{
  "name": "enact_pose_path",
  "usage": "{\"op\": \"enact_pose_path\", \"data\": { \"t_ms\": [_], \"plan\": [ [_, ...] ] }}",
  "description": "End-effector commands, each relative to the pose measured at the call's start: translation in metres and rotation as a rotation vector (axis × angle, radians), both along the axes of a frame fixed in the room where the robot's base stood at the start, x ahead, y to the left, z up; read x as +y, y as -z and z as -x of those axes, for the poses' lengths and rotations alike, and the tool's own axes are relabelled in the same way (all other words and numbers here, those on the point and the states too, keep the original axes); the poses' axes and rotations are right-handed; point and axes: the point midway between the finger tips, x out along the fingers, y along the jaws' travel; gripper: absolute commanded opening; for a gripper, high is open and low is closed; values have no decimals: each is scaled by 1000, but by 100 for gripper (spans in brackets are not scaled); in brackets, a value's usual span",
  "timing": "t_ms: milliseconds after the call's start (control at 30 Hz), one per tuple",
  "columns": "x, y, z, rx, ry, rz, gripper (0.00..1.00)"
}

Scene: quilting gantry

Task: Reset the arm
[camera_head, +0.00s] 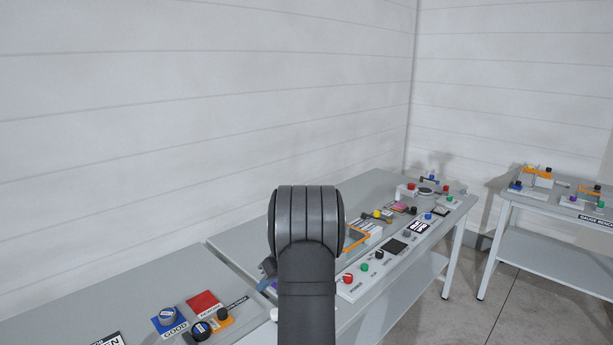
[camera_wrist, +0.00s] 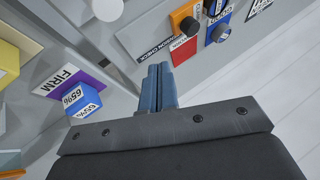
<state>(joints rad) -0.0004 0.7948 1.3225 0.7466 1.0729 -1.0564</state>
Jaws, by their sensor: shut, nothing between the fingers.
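My gripper (camera_wrist: 158,72) shows in the wrist view with its two blue fingers together, shut and empty. The fingertips are over a grey table, near an orange block with a black knob (camera_wrist: 187,24) and a red card (camera_wrist: 184,50). They appear clear of both. In the head view my dark arm rises in the middle foreground and hides most of my gripper and part of the table behind it.
A blue pad labelled GOOD (camera_head: 168,319) lies at the lower left. A blue 65% block (camera_wrist: 82,101) stands by a purple FIRM label (camera_wrist: 71,83). A button panel (camera_head: 377,264) is right of my arm. A second table (camera_head: 556,215) stands far right.

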Motion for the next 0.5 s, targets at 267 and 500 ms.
{"op": "enact_pose_path", "data": {
  "t_ms": [267,500],
  "plan": [
    [35,47,-3,3,-3,0,0],
    [67,83,-3,4,-4,0,0]
  ]
}}
